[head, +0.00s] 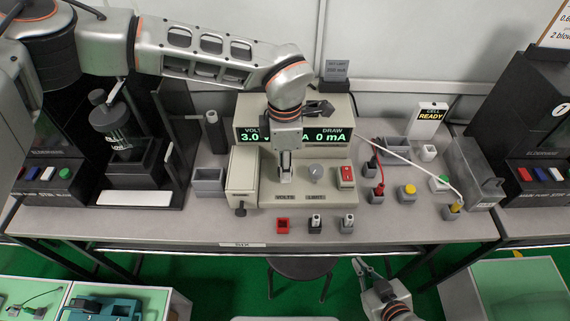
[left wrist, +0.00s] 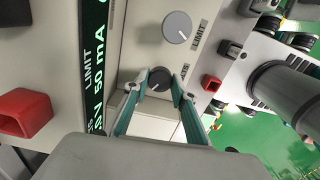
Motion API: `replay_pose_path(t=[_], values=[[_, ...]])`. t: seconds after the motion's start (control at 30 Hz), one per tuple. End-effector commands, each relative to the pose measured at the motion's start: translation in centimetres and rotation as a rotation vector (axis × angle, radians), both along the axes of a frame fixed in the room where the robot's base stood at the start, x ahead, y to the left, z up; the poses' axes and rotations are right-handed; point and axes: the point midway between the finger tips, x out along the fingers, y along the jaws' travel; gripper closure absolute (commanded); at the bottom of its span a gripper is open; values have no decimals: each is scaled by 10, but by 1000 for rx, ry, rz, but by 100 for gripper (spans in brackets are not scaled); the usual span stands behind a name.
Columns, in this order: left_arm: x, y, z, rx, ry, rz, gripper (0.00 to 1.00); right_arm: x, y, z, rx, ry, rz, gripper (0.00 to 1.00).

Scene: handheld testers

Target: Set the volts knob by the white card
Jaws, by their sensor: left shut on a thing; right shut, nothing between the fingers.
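The bench supply (head: 245,165) shows 3.0 V and a draw of 0 mA on its green display. My left gripper (head: 285,178) points down above the VOLTS label and hides the volts knob in the head view. In the left wrist view, its teal fingers (left wrist: 157,92) are shut on the dark volts knob (left wrist: 159,77). The grey limit knob (head: 316,172) is just to the right. A white card (head: 560,28) with partly cut-off text is at the top right edge. My right gripper (head: 361,267) is shut and empty below the bench's front edge.
A red switch (head: 346,174) is right of the limit knob. Red and white leads cross the right side. Several terminals line the bench front (head: 390,232).

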Motion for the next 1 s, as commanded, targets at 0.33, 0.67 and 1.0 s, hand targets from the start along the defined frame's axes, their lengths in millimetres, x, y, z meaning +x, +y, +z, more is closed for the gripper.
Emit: replay_pose_path(t=[0.33, 0.67, 1.0], values=[[0, 0, 0, 0, 0, -3, 96, 0, 0, 0, 0, 1, 0, 100], [0, 0, 0, 0, 0, -3, 57, 0, 0, -1, 0, 1, 0, 100], [1, 0, 23, 0, -3, -3, 57, 0, -1, -1, -3, 1, 0, 100]])
